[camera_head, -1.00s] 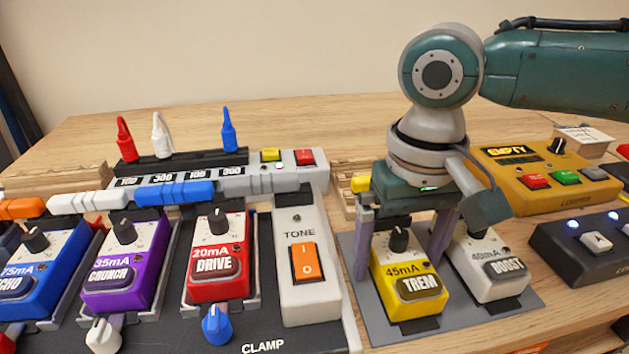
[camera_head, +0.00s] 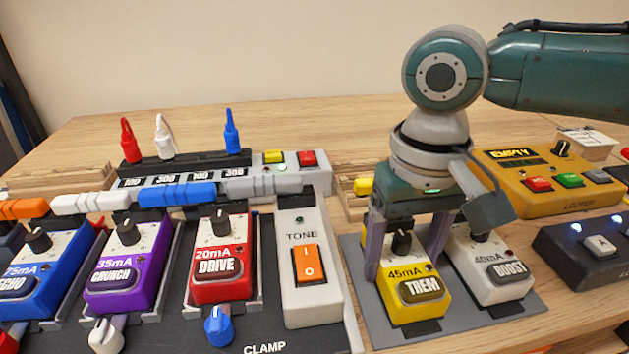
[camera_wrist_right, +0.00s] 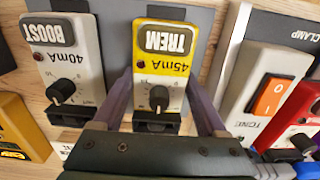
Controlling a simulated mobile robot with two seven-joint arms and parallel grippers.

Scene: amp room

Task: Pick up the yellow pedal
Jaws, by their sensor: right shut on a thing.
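The yellow pedal (camera_head: 417,306), marked TREM 45mA, sits on a grey mat (camera_head: 372,325) right of the pedalboard. My right gripper (camera_head: 405,255) comes down from above with one finger on each side of the pedal's rear half, and it is shut on the pedal. In the right wrist view the yellow pedal (camera_wrist_right: 172,68) lies between the two purple-grey fingers (camera_wrist_right: 160,110). I see no clear gap under the pedal. My left gripper is not in view.
A white BOOST pedal (camera_head: 497,290) stands close on the right of the yellow one. The pedalboard (camera_head: 345,345) with blue, purple and red pedals (camera_head: 221,288) is on the left. A yellow looper box (camera_head: 530,205) and a dark switch box (camera_head: 580,265) stand at right.

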